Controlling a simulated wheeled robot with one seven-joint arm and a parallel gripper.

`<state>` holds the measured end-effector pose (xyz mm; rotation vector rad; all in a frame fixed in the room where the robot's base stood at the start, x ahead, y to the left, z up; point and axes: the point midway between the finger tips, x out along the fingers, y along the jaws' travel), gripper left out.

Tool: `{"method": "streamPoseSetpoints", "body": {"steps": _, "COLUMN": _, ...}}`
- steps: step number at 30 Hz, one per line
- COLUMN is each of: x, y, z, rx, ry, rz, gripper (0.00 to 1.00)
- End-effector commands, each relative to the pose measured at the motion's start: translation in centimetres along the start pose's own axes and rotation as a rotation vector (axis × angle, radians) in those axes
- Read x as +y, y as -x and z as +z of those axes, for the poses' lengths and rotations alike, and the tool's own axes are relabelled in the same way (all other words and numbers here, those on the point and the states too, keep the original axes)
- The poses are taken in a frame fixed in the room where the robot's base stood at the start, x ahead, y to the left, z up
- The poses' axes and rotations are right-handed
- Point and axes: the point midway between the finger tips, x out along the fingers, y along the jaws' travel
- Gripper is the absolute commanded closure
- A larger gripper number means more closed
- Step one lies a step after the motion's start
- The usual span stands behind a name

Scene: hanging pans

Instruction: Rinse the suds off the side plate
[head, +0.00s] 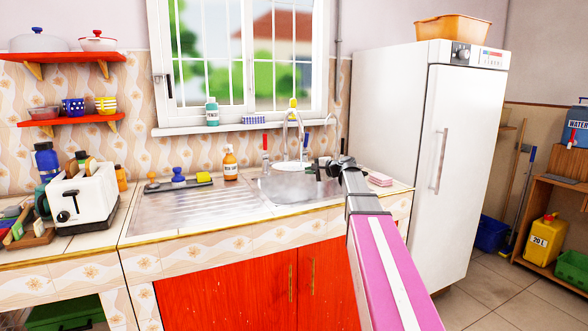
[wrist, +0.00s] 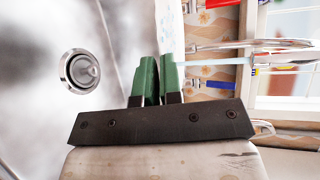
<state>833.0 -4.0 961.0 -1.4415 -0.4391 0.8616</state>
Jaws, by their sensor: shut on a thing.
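The side plate (head: 292,166) shows in the head view as a pale disc under the tap, over the sink basin (head: 285,188). My gripper (head: 324,166) reaches in from the right and is shut on its edge. In the wrist view my green fingers (wrist: 158,80) pinch the plate (wrist: 169,28), seen nearly edge-on, with faint bluish-white marks on its face. I cannot tell how much suds it bears. The tap (head: 293,130) arches above the plate. A red handle (head: 265,142) and a blue handle (head: 305,141) stand beside it.
The drain (wrist: 80,72) shows in the bare basin. Pink cloths (head: 380,179) lie to the right, near the fridge (head: 420,150).

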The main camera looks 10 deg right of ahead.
Motion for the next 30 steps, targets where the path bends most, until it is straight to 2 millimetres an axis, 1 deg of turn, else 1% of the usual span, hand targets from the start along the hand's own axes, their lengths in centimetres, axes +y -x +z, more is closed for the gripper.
{"method": "streamPoseSetpoints", "body": {"steps": 1, "x": 0.1, "y": 0.2, "z": 0.5, "rx": 0.000, "ry": 0.000, "rz": -0.001, "gripper": 1.00}}
{"method": "streamPoseSetpoints", "body": {"steps": 24, "x": 1.1, "y": 2.0, "z": 5.3, "rx": 0.000, "ry": 0.001, "rz": -0.001, "gripper": 1.00}}
{"method": "streamPoseSetpoints", "body": {"steps": 30, "x": 1.1, "y": 2.1, "z": 5.5, "rx": 0.000, "ry": 0.001, "rz": -0.001, "gripper": 1.00}}
